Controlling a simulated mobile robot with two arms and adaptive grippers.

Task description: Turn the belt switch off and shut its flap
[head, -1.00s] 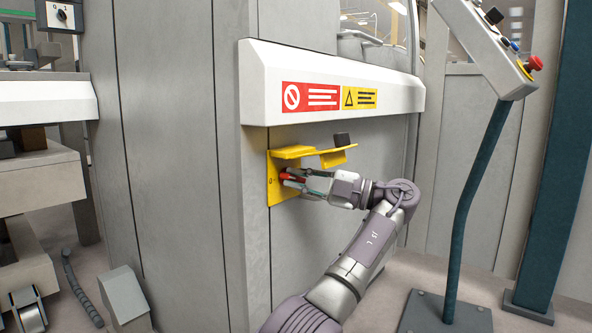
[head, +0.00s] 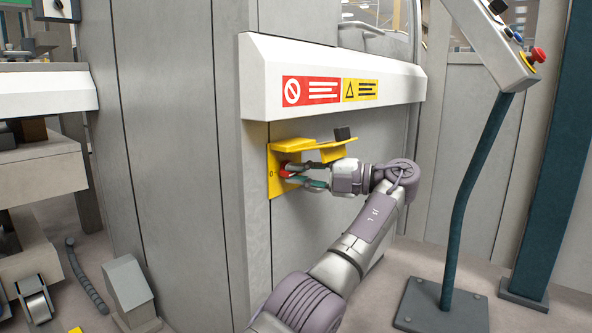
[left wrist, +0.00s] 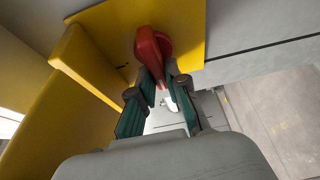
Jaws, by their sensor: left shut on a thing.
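The belt switch is a red handle (head: 287,170) on a yellow plate (head: 274,184) on the grey machine wall. In the left wrist view, the red handle (left wrist: 151,48) runs down between the fingertips (left wrist: 160,79), and the yellow flap (left wrist: 85,70) stands at the left. The fingers partly hide the handle in the head view. My right gripper is not in view.
A white ledge (head: 300,115) with red and yellow warning labels juts out just above the flap. A control panel (head: 490,40) on a teal post (head: 468,200) stands at the right. A small grey box (head: 127,288) is on the floor at the left.

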